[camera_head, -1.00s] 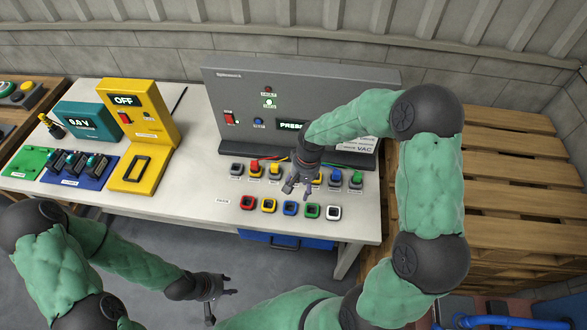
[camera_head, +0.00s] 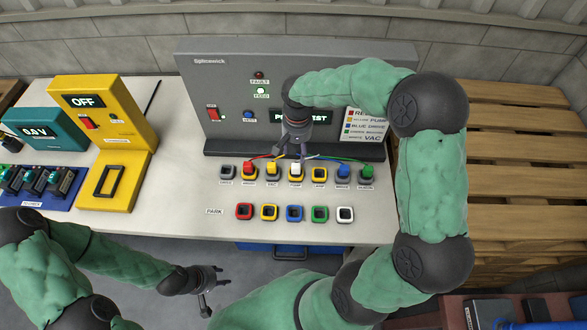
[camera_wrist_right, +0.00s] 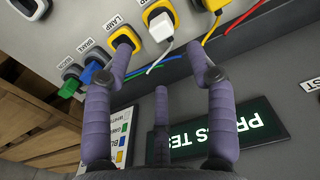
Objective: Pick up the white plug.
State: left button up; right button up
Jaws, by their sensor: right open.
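The white plug (camera_head: 296,168) stands in a socket labelled PUMP in the upper row on the white bench, below the grey panel. It also shows in the right wrist view (camera_wrist_right: 160,27), with a white cable running from it. My right gripper (camera_head: 291,151) is just above and behind the plug. In the wrist view its open fingers (camera_wrist_right: 162,48) lie on either side of the plug's line, with nothing between them. I cannot tell whether a fingertip touches the plug. My left gripper (camera_head: 215,288) is open and empty, low in front of the bench.
A yellow plug (camera_head: 272,169) and an empty yellow-rimmed socket (camera_head: 319,174) flank the white plug. Red (camera_head: 249,169), blue (camera_head: 342,169) and green (camera_head: 366,170) plugs share the row. A parking row, including a white-rimmed socket (camera_head: 345,214), lies in front. The grey panel (camera_head: 240,90) rises behind.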

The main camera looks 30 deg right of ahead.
aim_at(296, 165)
notch_tip(296, 165, down, 6)
jog(key=shift+r+b, duration=0.2)
jog(key=shift+b, duration=0.45)
notch_tip(296, 165, down, 5)
jog(key=shift+w+r+b, duration=0.1)
jog(key=shift+r+b, duration=0.05)
jog(key=shift+b, duration=0.6)
jog(key=shift+a, duration=0.1)
grip_shut()
